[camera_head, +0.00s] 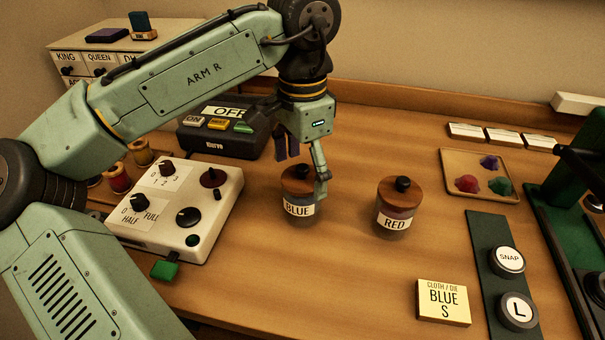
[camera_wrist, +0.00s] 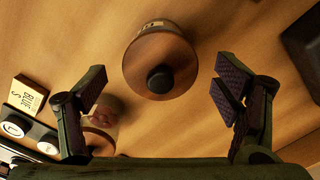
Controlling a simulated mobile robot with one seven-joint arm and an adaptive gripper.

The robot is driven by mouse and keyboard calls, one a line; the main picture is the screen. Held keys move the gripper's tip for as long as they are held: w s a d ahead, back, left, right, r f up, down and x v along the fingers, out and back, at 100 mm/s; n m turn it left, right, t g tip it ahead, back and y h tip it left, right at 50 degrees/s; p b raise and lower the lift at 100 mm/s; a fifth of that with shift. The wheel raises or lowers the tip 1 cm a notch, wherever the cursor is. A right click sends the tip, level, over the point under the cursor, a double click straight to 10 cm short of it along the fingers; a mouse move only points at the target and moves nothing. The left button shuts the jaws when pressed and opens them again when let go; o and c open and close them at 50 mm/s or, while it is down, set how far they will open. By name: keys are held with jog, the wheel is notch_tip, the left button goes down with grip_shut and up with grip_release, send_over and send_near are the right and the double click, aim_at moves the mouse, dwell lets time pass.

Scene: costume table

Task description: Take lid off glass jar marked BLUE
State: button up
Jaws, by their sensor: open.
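The glass jar marked BLUE (camera_head: 298,209) stands upright on the table, with its round wooden lid (camera_head: 299,181) on top. In the wrist view the lid (camera_wrist: 143,75) shows from above, with a black knob (camera_wrist: 160,79) at its middle. My gripper (camera_head: 303,163) is open and empty, pointing down at the BLUE jar. One finger shows close in front of the lid's right side in the head view; whether it touches cannot be told. In the wrist view the lid lies between the two spread fingers, with a gap on each side.
A similar jar marked RED (camera_head: 394,221) stands to the right, its lid (camera_head: 401,191) on. A control box (camera_head: 190,200) with knobs is to the left. A BLUE S card (camera_head: 443,302) and a button panel (camera_head: 490,245) lie at front right. Table between jars is clear.

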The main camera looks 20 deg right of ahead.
jog(key=c, duration=1.2)
jog(key=shift+o, duration=0.2)
